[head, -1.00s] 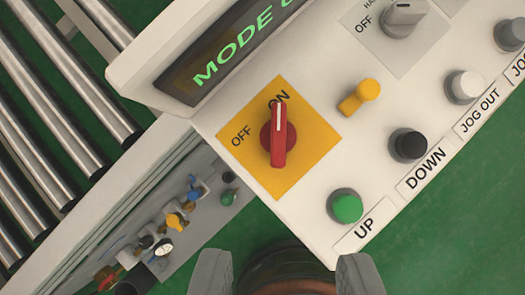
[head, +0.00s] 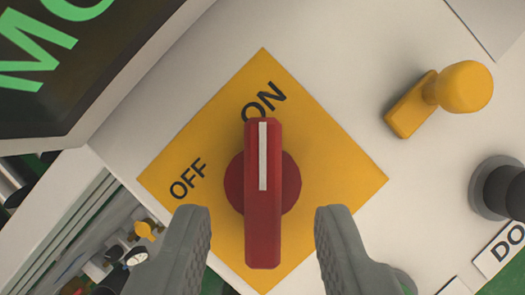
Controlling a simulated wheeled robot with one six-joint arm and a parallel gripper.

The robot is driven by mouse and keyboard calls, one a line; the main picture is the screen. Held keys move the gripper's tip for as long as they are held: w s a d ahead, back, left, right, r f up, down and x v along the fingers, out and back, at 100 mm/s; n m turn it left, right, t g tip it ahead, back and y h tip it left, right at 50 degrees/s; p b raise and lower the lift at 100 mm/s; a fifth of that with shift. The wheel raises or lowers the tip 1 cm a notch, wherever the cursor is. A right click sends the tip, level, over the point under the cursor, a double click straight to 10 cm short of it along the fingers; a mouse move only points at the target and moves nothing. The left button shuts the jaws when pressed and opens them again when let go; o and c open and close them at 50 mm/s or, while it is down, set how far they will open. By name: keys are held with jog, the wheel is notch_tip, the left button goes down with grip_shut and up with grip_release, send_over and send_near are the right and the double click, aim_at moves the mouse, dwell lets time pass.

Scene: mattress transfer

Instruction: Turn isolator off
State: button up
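The isolator (head: 263,205) is a red rotary handle with a white stripe, on a yellow square plate (head: 335,180) marked OFF and ON. Its stripe end points up in the picture, close to the ON label (head: 264,101). The OFF label (head: 188,181) lies to the left of the handle. My gripper (head: 263,225) is open, with one grey finger on each side of the handle's lower part. Clear gaps show between the fingers and the handle. Whether the fingertips reach as deep as the handle is hard to tell.
A yellow knob (head: 465,87) stands up at the right. A black button (head: 500,188) is at the right edge, near a label partly reading DO. A dark display (head: 60,60) with green letters is at the upper left. Small valves or switches (head: 135,255) show below left.

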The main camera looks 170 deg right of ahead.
aim_at(263, 191)
jog(key=shift+x, duration=1.4)
grip_shut()
